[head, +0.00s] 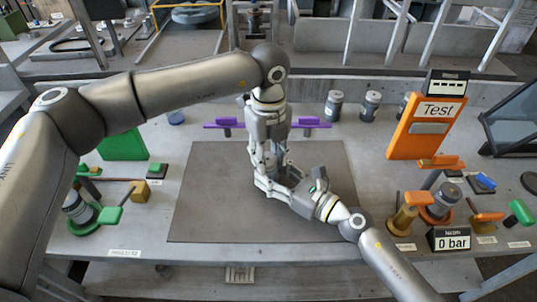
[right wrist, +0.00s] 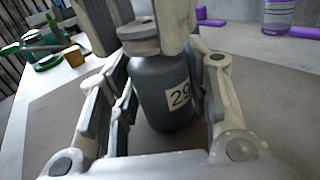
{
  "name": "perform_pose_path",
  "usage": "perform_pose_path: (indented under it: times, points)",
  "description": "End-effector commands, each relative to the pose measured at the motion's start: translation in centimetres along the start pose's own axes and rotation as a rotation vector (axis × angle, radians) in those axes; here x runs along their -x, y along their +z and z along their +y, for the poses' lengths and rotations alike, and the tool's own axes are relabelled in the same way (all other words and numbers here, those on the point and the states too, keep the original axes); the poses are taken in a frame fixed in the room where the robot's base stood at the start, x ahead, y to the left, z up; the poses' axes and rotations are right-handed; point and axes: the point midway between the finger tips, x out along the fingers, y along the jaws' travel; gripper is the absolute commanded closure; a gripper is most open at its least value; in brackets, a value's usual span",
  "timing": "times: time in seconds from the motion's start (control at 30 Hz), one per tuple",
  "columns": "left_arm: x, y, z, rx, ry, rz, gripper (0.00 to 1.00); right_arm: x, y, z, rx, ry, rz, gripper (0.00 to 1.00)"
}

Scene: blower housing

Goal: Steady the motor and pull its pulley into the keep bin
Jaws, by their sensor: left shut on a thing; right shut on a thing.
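The motor (right wrist: 165,95) is a dark grey cylinder with a white label reading 29, upright on the dark mat in the right wrist view. A lighter grey pulley (right wrist: 139,38) sits on its top. My right gripper (head: 277,178) is shut around the motor's body, one finger on each side. My left gripper (head: 268,163) comes down from above and is shut, its fingers beside the pulley; the exact contact is partly hidden. It also shows in the right wrist view (right wrist: 140,22). In the head view my grippers mostly hide the motor. I cannot tell which container is the keep bin.
The dark mat (head: 210,205) is otherwise clear. A green panel (head: 122,143) stands at the left, an orange Test board (head: 425,127) at the right. Purple fixtures (head: 310,122) and grey cylinders (head: 333,105) stand behind. Valve-like fittings line both sides.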

Motion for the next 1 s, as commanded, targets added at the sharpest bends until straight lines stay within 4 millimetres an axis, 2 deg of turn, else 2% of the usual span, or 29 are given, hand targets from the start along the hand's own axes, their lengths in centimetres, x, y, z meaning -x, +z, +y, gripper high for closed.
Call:
perform_pose_path:
  times: [0.4, 1.0]
  points:
    - [0.2, 0.0, 0.0, 0.000, -0.001, 0.000, 0.94, 0.0, 0.0, -0.1, 0.001, -0.001, 0.001, 0.98]
    - [2.1, 0.0, 0.0, 0.000, 0.000, -0.001, 0.94, 0.0, 0.0, -0.1, 0.001, -0.001, 0.001, 0.98]
